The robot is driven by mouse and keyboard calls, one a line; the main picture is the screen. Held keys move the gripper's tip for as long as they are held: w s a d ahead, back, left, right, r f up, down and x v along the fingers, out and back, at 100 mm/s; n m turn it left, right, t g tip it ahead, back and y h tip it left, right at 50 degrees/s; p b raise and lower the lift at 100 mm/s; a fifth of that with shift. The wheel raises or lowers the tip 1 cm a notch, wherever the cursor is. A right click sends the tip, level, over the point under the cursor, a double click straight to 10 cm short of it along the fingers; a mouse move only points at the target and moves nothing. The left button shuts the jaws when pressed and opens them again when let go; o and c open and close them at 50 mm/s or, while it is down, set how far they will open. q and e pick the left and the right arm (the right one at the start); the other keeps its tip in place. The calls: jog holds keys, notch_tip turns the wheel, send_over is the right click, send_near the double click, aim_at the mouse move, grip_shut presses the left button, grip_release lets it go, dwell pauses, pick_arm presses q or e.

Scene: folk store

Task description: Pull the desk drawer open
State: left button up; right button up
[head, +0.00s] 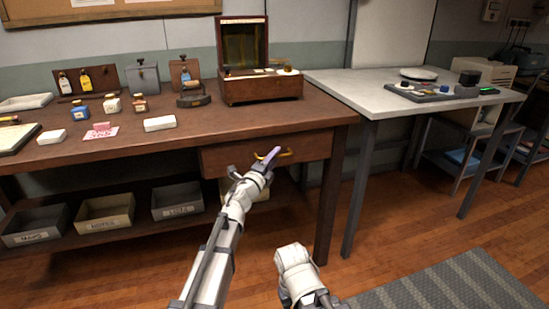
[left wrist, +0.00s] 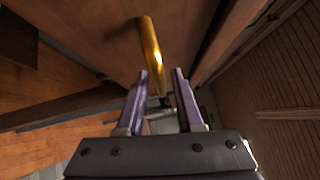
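The wooden desk (head: 180,130) has a drawer (head: 225,159) under its right part, and its front looks flush with the desk. A curved brass handle (head: 286,153) sits on the drawer front. My left gripper (head: 270,154) is at the handle, its purple fingers overlapping the handle's left part. In the left wrist view the handle (left wrist: 151,45) runs down between the two fingers of the left gripper (left wrist: 161,72). The fingers are apart, with a gap between the handle and the right-hand finger. Part of my right arm shows at the bottom, but its gripper does not.
A wooden box (head: 262,90) with its lid up, bottles and small items stand on the desk. Labelled trays (head: 105,212) sit on the shelf below. A white table (head: 350,83) stands to the right. The floor in front is open, with a grey rug (head: 440,287).

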pick_arm(q)
grip_shut()
dwell(1.1)
